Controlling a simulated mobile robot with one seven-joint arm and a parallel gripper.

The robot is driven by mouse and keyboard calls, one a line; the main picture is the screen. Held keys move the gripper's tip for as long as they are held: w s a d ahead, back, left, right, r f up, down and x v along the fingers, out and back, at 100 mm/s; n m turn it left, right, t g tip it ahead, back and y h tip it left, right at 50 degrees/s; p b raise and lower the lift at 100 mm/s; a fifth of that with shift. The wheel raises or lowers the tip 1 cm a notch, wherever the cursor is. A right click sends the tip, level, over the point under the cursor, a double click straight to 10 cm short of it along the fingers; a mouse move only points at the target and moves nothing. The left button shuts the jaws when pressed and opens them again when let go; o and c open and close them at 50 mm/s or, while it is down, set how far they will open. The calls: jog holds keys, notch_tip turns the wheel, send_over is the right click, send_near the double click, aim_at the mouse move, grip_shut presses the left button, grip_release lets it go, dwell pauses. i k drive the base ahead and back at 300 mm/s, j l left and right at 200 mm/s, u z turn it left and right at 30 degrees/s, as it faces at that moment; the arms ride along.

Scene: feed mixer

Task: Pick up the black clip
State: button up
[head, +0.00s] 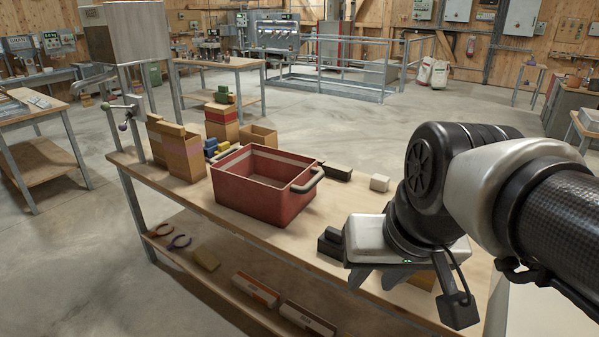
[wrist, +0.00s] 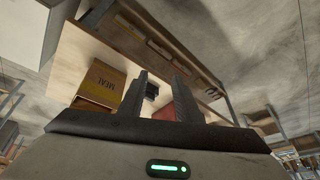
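My gripper (head: 381,278) is over the right part of the workbench, pointing down, with its two fingers apart. In the wrist view the fingers (wrist: 162,76) are also apart, with nothing clearly held. Dark blocky pieces (head: 330,241) lie on the bench just left of my gripper, partly hidden by it. A small dark piece (wrist: 152,91) shows between the fingers in the wrist view, beyond them. I cannot tell which of these is the black clip.
A red crate (head: 248,192) with grey handles stands mid-bench. A yellow MEAL box (wrist: 99,84) lies near my gripper. The lower shelf (head: 225,280) holds pliers and boxes. The bench front is mostly clear.

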aim_at(331, 243)
jog(key=i+j, duration=0.15)
jog(key=j, duration=0.15)
jog(key=i+j, duration=0.35)
jog(key=j, duration=0.25)
jog(key=i+j+z, duration=0.15)
jog(key=j+z, duration=0.3)
jog(key=i+j+z, duration=0.1)
jog(key=j+z, duration=0.15)
jog(key=z, duration=1.1)
